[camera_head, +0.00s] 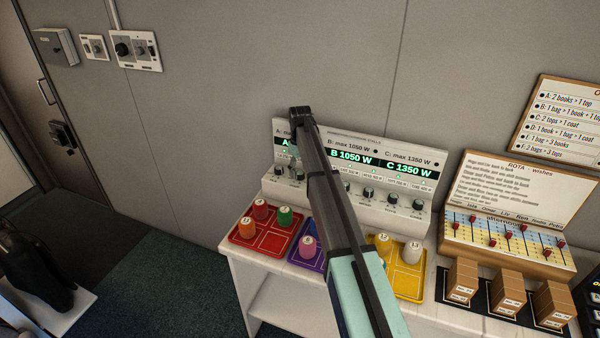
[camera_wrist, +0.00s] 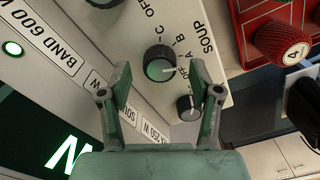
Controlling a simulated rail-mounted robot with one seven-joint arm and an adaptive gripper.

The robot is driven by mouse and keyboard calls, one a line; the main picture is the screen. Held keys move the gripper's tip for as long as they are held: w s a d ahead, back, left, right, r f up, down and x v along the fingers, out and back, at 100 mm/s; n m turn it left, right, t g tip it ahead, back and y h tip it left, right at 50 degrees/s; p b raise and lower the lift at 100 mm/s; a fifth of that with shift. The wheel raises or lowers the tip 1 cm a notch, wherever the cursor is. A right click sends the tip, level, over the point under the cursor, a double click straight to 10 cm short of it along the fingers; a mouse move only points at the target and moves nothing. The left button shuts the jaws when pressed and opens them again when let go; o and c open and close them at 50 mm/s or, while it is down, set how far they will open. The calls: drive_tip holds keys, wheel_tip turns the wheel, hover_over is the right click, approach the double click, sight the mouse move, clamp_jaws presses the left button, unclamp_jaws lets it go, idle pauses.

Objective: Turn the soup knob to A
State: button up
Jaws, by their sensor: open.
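The control panel (camera_head: 395,215) is pale and stands on the white bench against the wall. My gripper (camera_wrist: 160,78) is open, with one finger on either side of the knob's line. The fingers look apart from the knob. In the head view my arm covers part of the panel, and the gripper is not clear there.
Another knob (camera_wrist: 188,107) sits close to my right finger. A red tray (camera_head: 244,238) and a yellow tray (camera_head: 408,283) with coloured pegs lie before the panel. A slider board (camera_head: 510,238) and brown blocks (camera_head: 506,289) stand to the right.

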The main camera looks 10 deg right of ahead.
sight(300, 173)
wheel_tip(300, 173, up, 11)
drive_tip(key=shift+f, duration=0.15)
idle(0.4)
